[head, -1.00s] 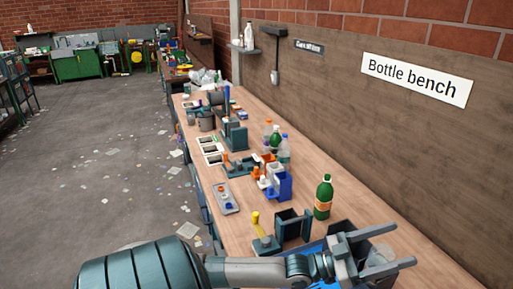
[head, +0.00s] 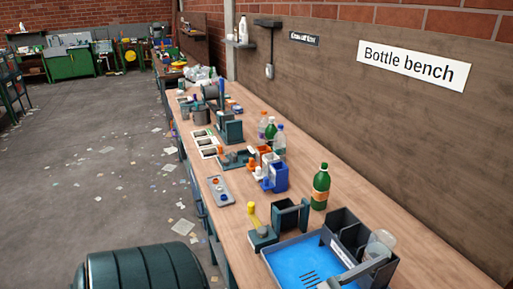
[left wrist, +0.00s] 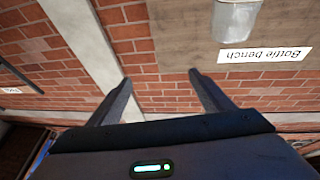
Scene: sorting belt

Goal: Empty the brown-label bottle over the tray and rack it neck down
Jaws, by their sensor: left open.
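The green bottle with the brown-orange label (head: 320,188) stands upright on the bench, behind the small dark holder. The blue tray (head: 283,262) lies at the front, with the dark rack (head: 347,222) along its right side. A clear bottle (head: 381,241) stands in the rack, base up; its neck is hidden. My left gripper (left wrist: 161,82) is open and empty in the left wrist view, pointing toward the wall. A grey rounded object (left wrist: 236,18), likely the clear bottle, shows beyond its fingers. My right gripper is out of view.
A dark open holder (head: 290,214) and a yellow-handled device (head: 257,228) stand left of the green bottle. Blue bins (head: 275,178), other bottles (head: 271,133) and a small grey tray (head: 221,190) stand farther back. Bare bench lies right of the green bottle.

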